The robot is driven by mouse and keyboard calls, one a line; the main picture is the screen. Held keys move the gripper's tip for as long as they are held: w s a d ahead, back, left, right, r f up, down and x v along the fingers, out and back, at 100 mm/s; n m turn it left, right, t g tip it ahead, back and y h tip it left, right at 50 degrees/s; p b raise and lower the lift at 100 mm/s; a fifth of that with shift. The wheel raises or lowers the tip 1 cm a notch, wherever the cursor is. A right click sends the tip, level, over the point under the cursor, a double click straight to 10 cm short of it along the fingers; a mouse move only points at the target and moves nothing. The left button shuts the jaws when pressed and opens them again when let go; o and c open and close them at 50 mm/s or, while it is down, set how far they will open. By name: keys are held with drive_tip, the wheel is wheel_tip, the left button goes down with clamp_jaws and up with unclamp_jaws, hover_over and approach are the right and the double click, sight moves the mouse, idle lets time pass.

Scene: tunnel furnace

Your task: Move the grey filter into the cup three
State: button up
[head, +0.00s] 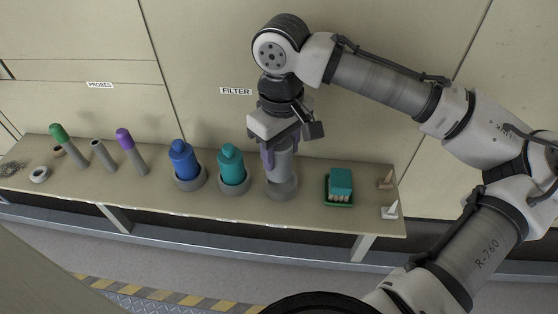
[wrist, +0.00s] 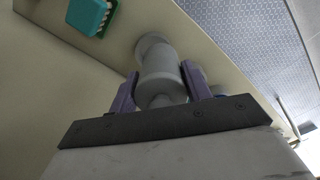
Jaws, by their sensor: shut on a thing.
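The grey filter (head: 281,164) is an upright grey cylinder on the right of the row of bottles. My gripper (head: 281,152) is shut on its upper part, with a purple finger on each side. In the head view the filter's lower end is at the grey cup (head: 282,188) under it, the third cup from the left; I cannot tell how deep it sits. In the wrist view the filter (wrist: 160,75) stands between my fingers (wrist: 160,92), and the round cup (wrist: 150,42) shows at its far end.
A blue bottle (head: 182,158) and a teal bottle (head: 231,163) stand in cups to the left. A teal block (head: 340,181) in a green tray and two small cones (head: 390,211) are to the right. Purple-topped (head: 127,142) and green-topped (head: 62,138) probes stand farther left.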

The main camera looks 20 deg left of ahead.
drive_tip(key=shift+w+a+f+b, duration=0.15)
drive_tip(key=shift+w, duration=0.3)
drive_tip(key=shift+w+a+f+b, duration=0.1)
drive_tip(key=shift+w+b, duration=0.05)
drive_tip(key=shift+w, duration=0.25)
drive_tip(key=shift+w+f, duration=0.2)
drive_tip(key=shift+w, duration=0.05)
drive_tip(key=shift+f+b, duration=0.5)
drive_tip(key=shift+f, duration=0.35)
drive_tip(key=shift+s+d, duration=0.15)
drive_tip(key=shift+d, duration=0.05)
drive_tip(key=shift+f, duration=0.15)
drive_tip(key=shift+f, duration=0.5)
drive_tip(key=shift+f, duration=0.6)
drive_tip(key=shift+f, duration=0.15)
